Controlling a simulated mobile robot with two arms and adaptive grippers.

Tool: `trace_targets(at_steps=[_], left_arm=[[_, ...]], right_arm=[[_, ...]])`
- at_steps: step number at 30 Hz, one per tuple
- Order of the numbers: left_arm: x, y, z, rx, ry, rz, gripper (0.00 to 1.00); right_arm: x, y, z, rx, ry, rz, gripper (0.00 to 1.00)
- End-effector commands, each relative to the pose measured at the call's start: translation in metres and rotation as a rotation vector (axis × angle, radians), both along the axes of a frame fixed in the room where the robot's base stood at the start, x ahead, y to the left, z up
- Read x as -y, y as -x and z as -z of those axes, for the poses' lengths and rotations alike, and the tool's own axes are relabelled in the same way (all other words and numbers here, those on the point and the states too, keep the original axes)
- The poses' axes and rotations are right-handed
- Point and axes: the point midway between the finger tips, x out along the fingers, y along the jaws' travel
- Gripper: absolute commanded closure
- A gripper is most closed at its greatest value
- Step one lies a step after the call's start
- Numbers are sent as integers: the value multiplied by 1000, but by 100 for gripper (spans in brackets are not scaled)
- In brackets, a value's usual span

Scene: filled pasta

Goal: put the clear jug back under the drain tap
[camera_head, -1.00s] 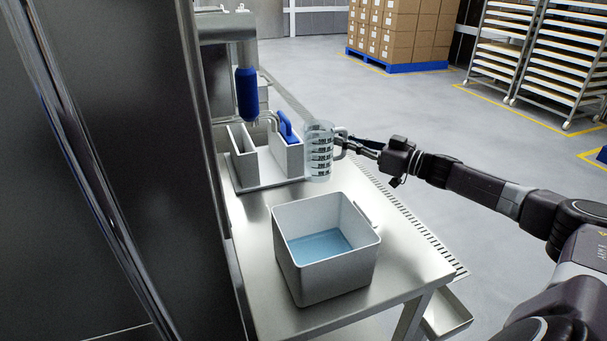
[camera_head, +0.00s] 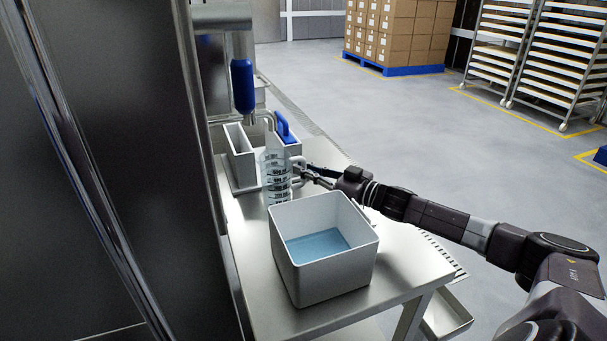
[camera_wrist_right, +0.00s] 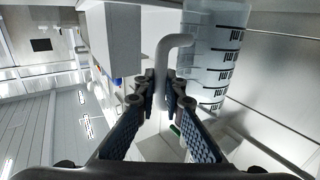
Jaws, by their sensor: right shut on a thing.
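The clear jug (camera_head: 274,178) with dark measuring marks is upright, behind the white bin and in front of the grey holders. My right gripper (camera_head: 304,173) is shut on its handle, from the right. In the right wrist view the fingers (camera_wrist_right: 162,92) close on the pale handle, and the marked jug wall (camera_wrist_right: 214,62) is beside them. A curved metal spout (camera_head: 267,115), apparently the drain tap, is above and behind the jug. The bin hides the jug's base, so I cannot tell whether it touches the table. My left gripper is not in view.
A white bin (camera_head: 358,258) holding blue liquid stands on the steel table (camera_head: 408,266), close in front of the jug. Grey holders (camera_head: 240,160), one with a blue-handled item (camera_head: 284,128), stand behind. A blue-sleeved pipe (camera_head: 243,86) hangs near a dark panel at left.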

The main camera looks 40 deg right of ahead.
Motion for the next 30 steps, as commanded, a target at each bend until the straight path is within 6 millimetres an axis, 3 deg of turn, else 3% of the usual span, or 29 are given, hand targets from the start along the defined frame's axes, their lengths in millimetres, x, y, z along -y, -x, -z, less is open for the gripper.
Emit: trace_targets(at_steps=[14,15,19,30], left_arm=[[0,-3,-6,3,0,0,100],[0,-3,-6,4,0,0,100],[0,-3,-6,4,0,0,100],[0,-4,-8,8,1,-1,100]], right_arm=[[-4,-1,8,2,-2,-1,100],[-4,-1,8,1,0,-1,87],[-4,-1,8,1,0,-1,73],[-4,-1,4,1,0,-2,73]])
